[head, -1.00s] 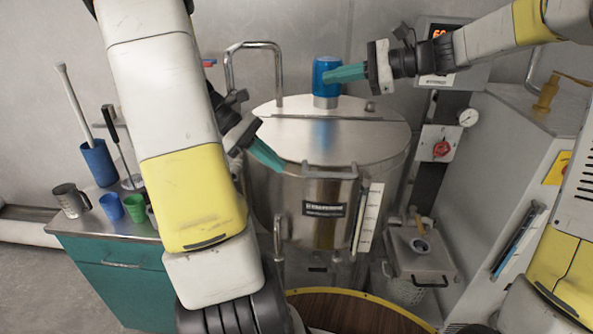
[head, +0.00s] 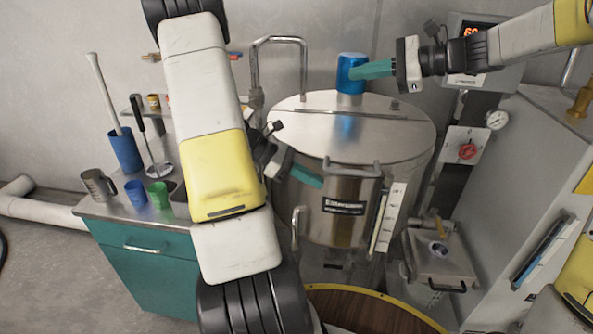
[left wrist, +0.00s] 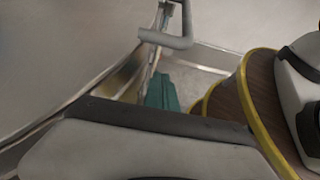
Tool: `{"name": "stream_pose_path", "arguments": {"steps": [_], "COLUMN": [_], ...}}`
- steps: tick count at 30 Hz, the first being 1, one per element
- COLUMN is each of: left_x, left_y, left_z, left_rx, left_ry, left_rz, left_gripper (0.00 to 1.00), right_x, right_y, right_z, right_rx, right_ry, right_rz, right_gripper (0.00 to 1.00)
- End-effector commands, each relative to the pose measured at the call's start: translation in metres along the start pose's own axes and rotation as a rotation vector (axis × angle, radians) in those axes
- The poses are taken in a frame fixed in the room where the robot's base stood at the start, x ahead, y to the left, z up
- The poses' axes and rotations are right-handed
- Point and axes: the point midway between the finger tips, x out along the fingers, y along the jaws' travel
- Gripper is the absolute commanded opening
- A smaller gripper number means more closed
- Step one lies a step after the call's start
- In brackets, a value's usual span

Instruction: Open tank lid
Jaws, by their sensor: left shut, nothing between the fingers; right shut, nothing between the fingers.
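The round steel tank lid (head: 350,130) lies flat and closed on the steel tank (head: 343,225). A grey bar handle (head: 352,168) sticks out at the lid's front edge. My left gripper (head: 318,183) is shut and empty, its teal fingertips just left of and slightly below the handle. In the left wrist view the fingers (left wrist: 163,92) appear below the handle (left wrist: 167,40), with a gap between them in the picture. My right gripper (head: 354,71) is shut and empty, its fingertips overlapping the blue cylinder (head: 350,77) at the lid's back; contact cannot be told.
A bent steel pipe (head: 279,40) rises behind the tank. A teal cabinet (head: 150,260) with cups stands left. A control box (head: 466,150) and a grey cabinet (head: 525,180) stand right. A yellow-rimmed wooden round top (head: 365,310) lies in front, below the tank.

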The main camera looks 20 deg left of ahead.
Motion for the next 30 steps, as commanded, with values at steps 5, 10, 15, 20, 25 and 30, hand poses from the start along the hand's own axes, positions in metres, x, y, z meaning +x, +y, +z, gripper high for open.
{"name": "stream_pose_path", "arguments": {"steps": [5,10,15,20,25,30], "left_x": [-0.013,-0.016,-0.016,-0.016,-0.025,-0.026], "left_y": [0.001,0.001,0.001,0.001,0.001,0.001], "left_z": [0.026,0.034,0.035,0.035,0.050,0.053], "left_rx": [0.007,0.005,0.004,0.005,0.009,0.005], "left_ry": [0.004,0.004,0.003,0.003,0.004,0.002], "left_rz": [0.006,0.005,0.005,0.005,0.006,0.004], "left_gripper": [0.00,0.00,0.00,0.00,0.00,0.00], "right_x": [0.000,0.000,0.000,0.000,0.000,0.000], "right_y": [0.000,0.000,0.000,0.000,0.000,0.000], "right_z": [0.000,0.000,0.000,0.000,0.000,0.000], "right_rx": [0.000,0.000,0.000,0.000,0.000,0.000], "right_ry": [0.000,0.000,0.000,0.000,0.000,0.000], "right_rz": [0.000,0.000,0.000,0.000,0.000,0.000], "right_gripper": [0.00,0.00,0.00,0.00,0.00,0.00]}}
